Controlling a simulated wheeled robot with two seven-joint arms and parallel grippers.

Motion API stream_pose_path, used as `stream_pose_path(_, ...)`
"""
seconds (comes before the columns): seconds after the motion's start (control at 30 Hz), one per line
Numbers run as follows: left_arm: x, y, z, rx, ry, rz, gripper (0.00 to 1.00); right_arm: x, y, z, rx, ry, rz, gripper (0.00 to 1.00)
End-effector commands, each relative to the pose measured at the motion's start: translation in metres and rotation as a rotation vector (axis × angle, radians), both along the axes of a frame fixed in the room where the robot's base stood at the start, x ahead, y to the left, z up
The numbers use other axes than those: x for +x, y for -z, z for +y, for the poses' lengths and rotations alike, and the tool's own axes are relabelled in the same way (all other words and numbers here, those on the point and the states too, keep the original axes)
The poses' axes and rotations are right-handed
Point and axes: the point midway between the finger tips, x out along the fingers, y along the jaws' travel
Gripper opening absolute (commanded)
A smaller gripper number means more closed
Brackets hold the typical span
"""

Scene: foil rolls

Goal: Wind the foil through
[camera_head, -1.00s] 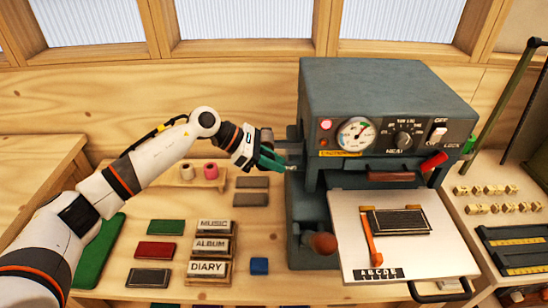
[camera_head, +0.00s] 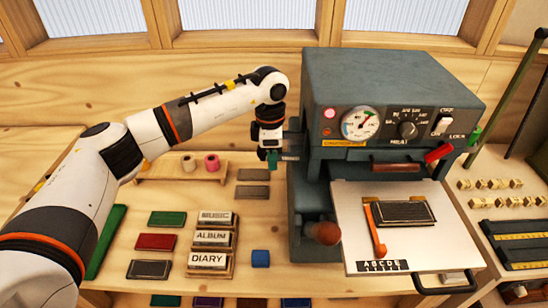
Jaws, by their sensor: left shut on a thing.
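The grey-blue foil press (camera_head: 385,90) stands at the right of centre. My left gripper (camera_head: 272,160) is at the press's left side, pointing down, beside a dark bracket (camera_head: 293,146). Two foil rolls, one pink (camera_head: 212,162) and one tan-grey (camera_head: 189,163), stand on a small wooden rack (camera_head: 155,172) left of the gripper. No foil strip is clear to see on the press. My right gripper is not in view.
A dark-covered piece (camera_head: 403,213) and an orange strip (camera_head: 374,232) lie on the press's pale plate (camera_head: 350,205). A round brown knob (camera_head: 324,233) juts out at the front left. Type blocks (camera_head: 209,260), coloured pieces and a blue cube (camera_head: 261,259) cover the bench.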

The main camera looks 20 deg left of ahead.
Motion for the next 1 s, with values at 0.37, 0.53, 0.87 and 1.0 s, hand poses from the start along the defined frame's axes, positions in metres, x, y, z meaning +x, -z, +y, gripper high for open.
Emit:
stream_pose_path(0.37,-0.0004,0.0028,0.0029,0.173,0.000,0.048,0.00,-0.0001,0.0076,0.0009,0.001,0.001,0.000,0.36)
stream_pose_path(0.53,-0.0007,0.0027,0.0030,0.199,0.001,0.055,0.00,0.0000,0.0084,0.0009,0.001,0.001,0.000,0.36)
stream_pose_path(0.87,-0.0012,0.0031,0.0033,0.206,0.002,0.059,0.00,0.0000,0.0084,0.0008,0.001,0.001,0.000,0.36)
stream_pose_path(1.0,-0.0011,0.0033,0.0032,0.204,0.002,0.060,0.28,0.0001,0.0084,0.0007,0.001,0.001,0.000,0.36)
